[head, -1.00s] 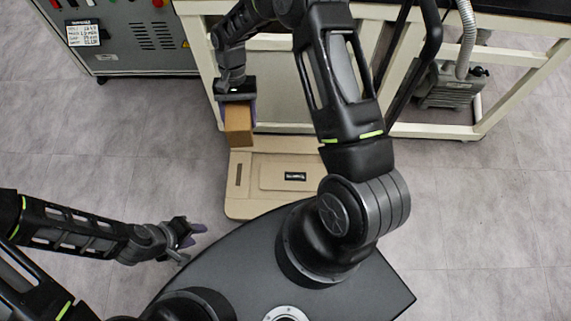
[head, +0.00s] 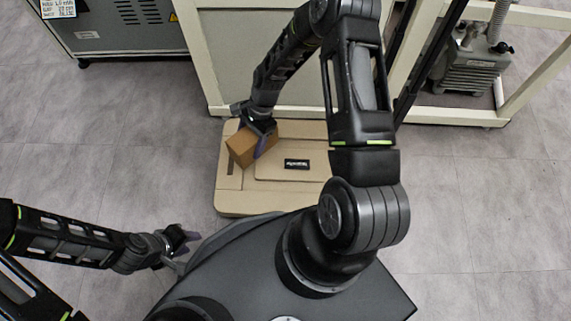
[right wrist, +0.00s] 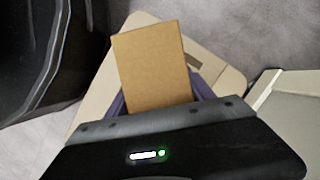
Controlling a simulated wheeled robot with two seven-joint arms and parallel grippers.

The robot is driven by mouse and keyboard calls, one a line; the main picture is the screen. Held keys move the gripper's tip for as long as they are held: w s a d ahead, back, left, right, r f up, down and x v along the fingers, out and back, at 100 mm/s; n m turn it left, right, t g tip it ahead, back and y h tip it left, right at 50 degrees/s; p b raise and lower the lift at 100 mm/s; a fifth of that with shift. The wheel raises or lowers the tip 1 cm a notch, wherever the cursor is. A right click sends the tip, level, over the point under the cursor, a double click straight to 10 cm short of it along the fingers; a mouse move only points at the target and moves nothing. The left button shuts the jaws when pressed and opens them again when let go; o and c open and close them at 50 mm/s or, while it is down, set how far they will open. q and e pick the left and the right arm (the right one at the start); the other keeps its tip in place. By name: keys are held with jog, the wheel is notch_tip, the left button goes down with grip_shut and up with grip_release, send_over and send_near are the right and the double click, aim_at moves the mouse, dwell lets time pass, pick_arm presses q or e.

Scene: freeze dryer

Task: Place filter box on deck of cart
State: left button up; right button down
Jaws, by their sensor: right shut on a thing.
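The filter box is a brown cardboard box (head: 242,149), over the left part of the beige cart deck (head: 236,205) in the head view. My right gripper (head: 262,140) is shut on it, with a purple finger along its side. In the right wrist view the box (right wrist: 154,66) stands out between the purple fingers, with the deck (right wrist: 88,103) behind it. I cannot tell whether the box touches the deck. My left gripper (head: 188,243) is empty, at the lower left beside my base, its purple fingers apart.
A cream-framed bench (head: 460,118) stands just behind the cart, with a grey pump (head: 470,72) under it at right. A grey control cabinet (head: 125,28) stands at the upper left. The floor left of the cart is clear.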

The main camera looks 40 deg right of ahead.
jog(key=shift+f+b, duration=1.2)
jog(key=shift+f, duration=1.9)
jog(key=shift+f+b, duration=0.8)
jog(key=shift+f, duration=1.1)
jog(key=shift+f, duration=0.15)
jog(key=shift+c, duration=1.8)
grip_release()
